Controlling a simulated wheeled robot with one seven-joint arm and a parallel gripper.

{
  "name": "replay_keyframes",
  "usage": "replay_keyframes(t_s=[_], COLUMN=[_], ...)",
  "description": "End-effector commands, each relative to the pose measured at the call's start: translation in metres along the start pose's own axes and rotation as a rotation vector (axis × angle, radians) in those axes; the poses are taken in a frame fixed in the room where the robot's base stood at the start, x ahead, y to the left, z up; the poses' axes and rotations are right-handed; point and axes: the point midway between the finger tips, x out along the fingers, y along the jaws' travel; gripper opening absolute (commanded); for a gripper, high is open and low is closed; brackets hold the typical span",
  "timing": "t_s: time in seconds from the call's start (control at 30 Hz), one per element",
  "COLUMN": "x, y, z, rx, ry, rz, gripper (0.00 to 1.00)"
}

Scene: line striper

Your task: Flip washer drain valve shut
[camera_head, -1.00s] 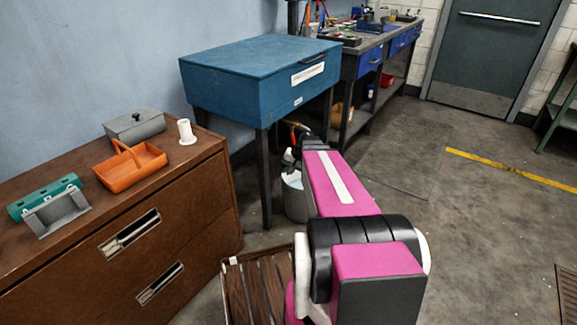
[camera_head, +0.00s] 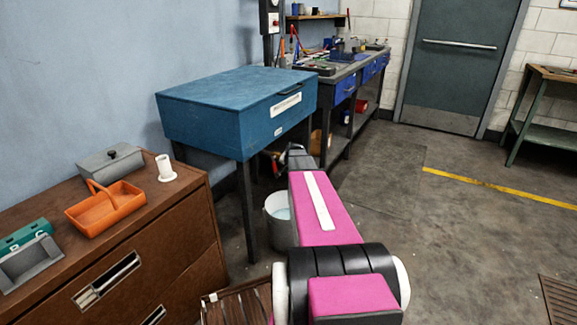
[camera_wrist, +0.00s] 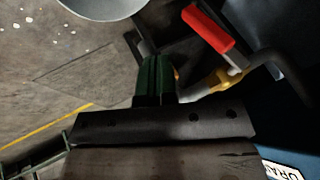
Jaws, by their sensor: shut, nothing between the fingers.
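The drain valve's red lever (camera_wrist: 210,30) shows at the top right of the wrist view, lying at a slant, with a brass-coloured fitting (camera_wrist: 226,78) at its lower end. My gripper (camera_wrist: 156,62) is shut and empty, to the left of the lever and apart from it. The blue washer-like cabinet (camera_head: 235,105) stands on dark legs in the head view. Its side, with a partly cut-off white label (camera_wrist: 283,172), is at the lower right of the wrist view.
A grey bucket (camera_head: 277,232) with pale liquid stands on the floor by the cabinet's leg; its edge also shows in the wrist view (camera_wrist: 100,8). A brown drawer cabinet (camera_head: 150,265) is at the left. A workbench (camera_head: 345,75) stands behind.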

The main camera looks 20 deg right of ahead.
Motion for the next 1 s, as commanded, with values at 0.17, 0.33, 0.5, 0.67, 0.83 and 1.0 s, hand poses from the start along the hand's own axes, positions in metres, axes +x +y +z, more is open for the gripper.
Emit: replay_keyframes(t_s=[0.17,0.33,0.5,0.67,0.83,1.0], x=[0.034,0.045,0.050,0.050,0.050,0.057], y=[-0.004,-0.023,-0.031,-0.032,-0.032,-0.036], z=[-0.001,0.002,0.003,0.003,0.003,0.005], rx=[-0.001,-0.002,-0.001,0.000,0.000,-0.001], ry=[-0.002,-0.001,0.000,0.000,0.000,-0.001], rz=[0.000,-0.001,0.000,0.000,0.000,0.000], gripper=[0.00,0.00,0.00,0.00,0.00,0.00])
